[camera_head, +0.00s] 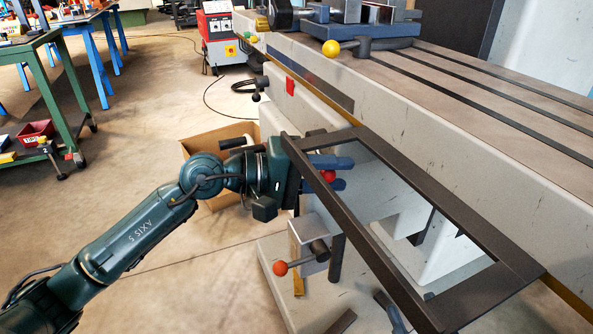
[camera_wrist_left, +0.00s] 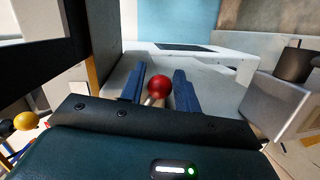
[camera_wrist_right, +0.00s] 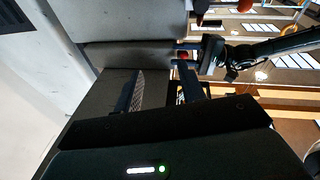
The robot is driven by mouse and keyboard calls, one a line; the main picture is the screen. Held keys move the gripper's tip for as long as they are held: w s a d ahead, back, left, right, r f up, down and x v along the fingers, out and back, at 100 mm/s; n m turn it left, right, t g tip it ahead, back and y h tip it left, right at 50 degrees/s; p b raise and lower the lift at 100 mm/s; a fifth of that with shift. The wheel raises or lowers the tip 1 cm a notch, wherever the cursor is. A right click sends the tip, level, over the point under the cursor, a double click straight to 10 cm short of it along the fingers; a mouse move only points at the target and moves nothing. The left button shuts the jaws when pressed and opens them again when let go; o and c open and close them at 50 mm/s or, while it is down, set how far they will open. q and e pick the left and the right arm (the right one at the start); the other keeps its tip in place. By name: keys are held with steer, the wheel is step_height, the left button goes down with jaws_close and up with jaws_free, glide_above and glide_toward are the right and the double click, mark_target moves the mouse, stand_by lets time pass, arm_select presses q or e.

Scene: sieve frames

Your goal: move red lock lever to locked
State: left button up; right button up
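The red ball knob (camera_head: 327,176) of the lever is partly hidden behind my left gripper in the head view. In the left wrist view the red knob (camera_wrist_left: 158,87) sits between the two blue fingers, with its short pale rod below it. My left gripper (camera_head: 331,168) is open around the knob, and gaps seem to show on both sides. My right gripper (camera_wrist_right: 162,90) is open, with a dark grey surface behind its fingers; nothing is clearly held. It does not show in the head view.
A large dark rectangular frame (camera_head: 383,262) stands close to my left gripper, in front of the pale machine (camera_head: 420,105). An orange-knobbed lever (camera_head: 280,268) is below. A yellow-knobbed lever (camera_head: 331,48) is on the machine top. A cardboard box (camera_head: 200,145) stands behind my left arm.

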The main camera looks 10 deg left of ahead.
arm_select(q)
steer(key=b+v, duration=0.1)
steer(key=v, duration=1.1)
arm_select(e)
steer(key=shift+w+a+r, duration=0.1)
steer(key=shift+a+r, duration=0.05)
steer(key=shift+r, duration=0.05)
arm_select(q)
steer(key=shift+s, duration=0.1)
